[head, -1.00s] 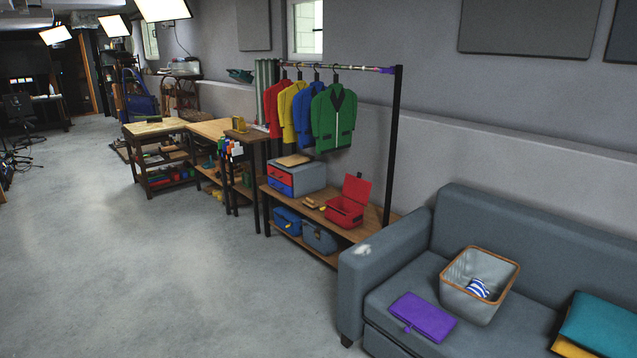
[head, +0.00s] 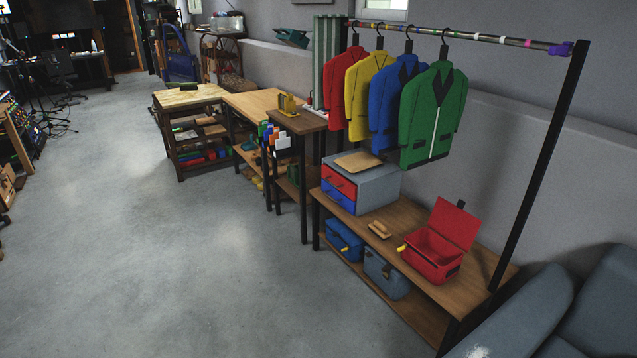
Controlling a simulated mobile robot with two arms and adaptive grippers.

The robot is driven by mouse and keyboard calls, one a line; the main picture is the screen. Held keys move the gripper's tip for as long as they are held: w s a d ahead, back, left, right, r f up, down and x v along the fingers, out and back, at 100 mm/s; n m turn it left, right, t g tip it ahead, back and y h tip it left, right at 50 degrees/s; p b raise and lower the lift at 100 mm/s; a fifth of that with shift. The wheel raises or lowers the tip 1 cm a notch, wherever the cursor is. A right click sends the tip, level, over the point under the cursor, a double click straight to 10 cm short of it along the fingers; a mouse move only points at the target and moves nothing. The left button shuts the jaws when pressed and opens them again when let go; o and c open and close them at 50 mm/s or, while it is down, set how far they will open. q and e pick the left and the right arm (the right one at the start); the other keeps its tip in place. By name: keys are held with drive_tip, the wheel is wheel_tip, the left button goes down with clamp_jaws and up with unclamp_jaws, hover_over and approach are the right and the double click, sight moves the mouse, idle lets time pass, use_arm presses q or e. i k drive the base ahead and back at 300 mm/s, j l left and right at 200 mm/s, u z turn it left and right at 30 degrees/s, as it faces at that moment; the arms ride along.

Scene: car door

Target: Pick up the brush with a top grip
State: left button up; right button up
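A small tan wooden object that looks like a brush (head: 380,230) lies on the upper board of the wooden rack (head: 398,215). It is between the grey drawer box (head: 381,190) and the open red box (head: 432,257), apart from both. Its bristles are too small to make out. Neither of my grippers is in view.
Red, yellow, blue and green jackets (head: 433,120) hang from the rail above. A black post (head: 540,165) and a grey sofa (head: 520,318) stand at the right. Blue and grey boxes sit on the lower shelf. The floor (head: 190,270) in front is clear.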

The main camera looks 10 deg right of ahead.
sight(377, 228)
drive_tip(key=i+z, duration=0.1)
drive_tip(key=i, duration=0.35)
drive_tip(key=i+j+z, duration=0.1)
drive_tip(key=i, duration=0.4)
